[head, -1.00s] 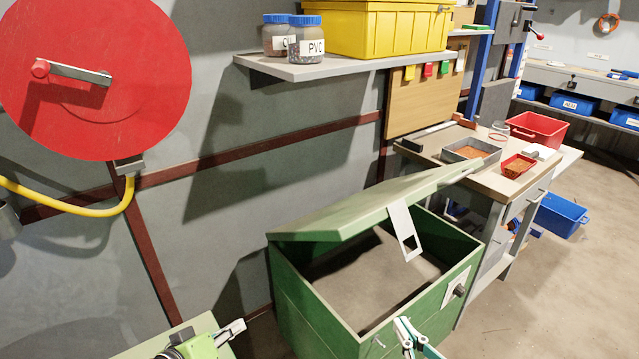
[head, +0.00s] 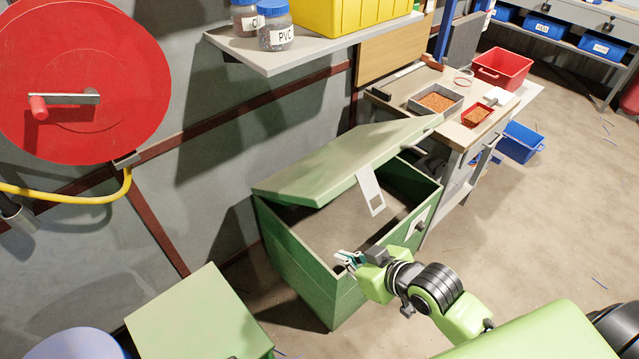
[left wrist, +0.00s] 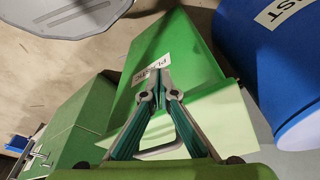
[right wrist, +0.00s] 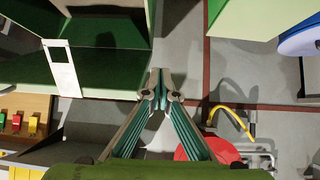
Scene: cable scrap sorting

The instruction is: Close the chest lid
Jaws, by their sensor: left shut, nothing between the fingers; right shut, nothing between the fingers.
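The green chest (head: 305,275) stands against the wall in the head view. Its lid (head: 320,180) is partly open, sloping over the opening, with a white slotted hasp plate (head: 371,190) hanging from its front edge. My right gripper (head: 343,257) is shut and empty at the chest's near rim, below the lid's edge; I cannot tell whether it touches the rim. In the right wrist view its closed tips (right wrist: 160,76) show beside the lid's hasp plate (right wrist: 61,68). My left gripper (left wrist: 159,74) is shut and empty before a labelled green bin; it is outside the head view.
A green box (head: 200,320) and a blue drum (head: 75,345) stand left of the chest. A workbench (head: 480,130) with trays is right behind it. A shelf (head: 300,55) with jars and a red hose reel (head: 85,80) are on the wall. The floor at right is mostly clear.

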